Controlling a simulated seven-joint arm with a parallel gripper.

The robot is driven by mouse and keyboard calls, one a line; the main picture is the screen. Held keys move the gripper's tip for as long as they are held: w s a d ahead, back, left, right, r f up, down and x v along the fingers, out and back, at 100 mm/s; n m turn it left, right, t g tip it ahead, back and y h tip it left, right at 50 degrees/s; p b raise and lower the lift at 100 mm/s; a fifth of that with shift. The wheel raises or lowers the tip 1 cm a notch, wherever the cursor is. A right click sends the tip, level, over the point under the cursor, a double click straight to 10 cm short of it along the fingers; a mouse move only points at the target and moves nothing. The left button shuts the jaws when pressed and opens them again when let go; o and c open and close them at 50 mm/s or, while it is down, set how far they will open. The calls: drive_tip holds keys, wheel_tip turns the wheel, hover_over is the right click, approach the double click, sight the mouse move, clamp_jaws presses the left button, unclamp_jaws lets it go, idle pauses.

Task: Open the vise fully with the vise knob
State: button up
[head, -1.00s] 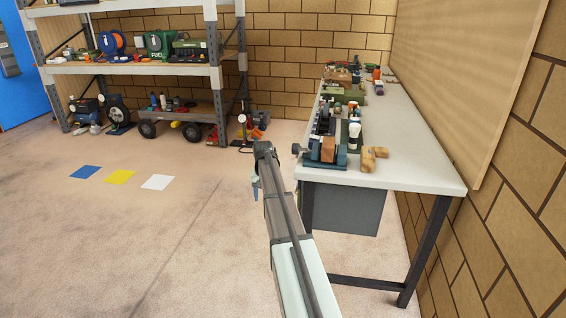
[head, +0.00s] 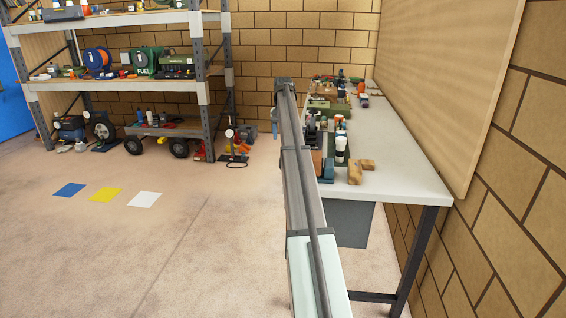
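The teal vise (head: 329,171) sits at the near left edge of the workbench (head: 394,180), with a brown block (head: 317,163) in it. My arm covers most of its left side, and the vise knob is hidden behind the arm. My gripper (head: 276,129) hangs at the far end of my arm, left of the bench edge and farther away than the vise in this view. It is small and partly hidden, so I cannot tell whether its fingers are open or shut.
A tan wooden piece (head: 359,170) and a white-topped bottle (head: 341,149) stand right of the vise. Several tools crowd the bench behind. The bench's near right surface is clear. A loaded shelf (head: 120,86) and a cart (head: 160,132) stand at the left.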

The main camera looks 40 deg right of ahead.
wheel_tip(320, 180, down, 13)
drive_tip(key=shift+r, duration=0.1)
idle(0.4)
drive_tip(key=c, duration=1)
drive_tip(key=shift+o, duration=0.2)
drive_tip(key=shift+w+d+g+y, duration=0.1)
drive_tip(key=shift+w+g+y, duration=0.05)
drive_tip(key=shift+g+y, duration=0.45)
drive_tip(key=o, duration=1)
drive_tip(key=shift+c, duration=0.2)
drive_tip(key=shift+r, duration=0.1)
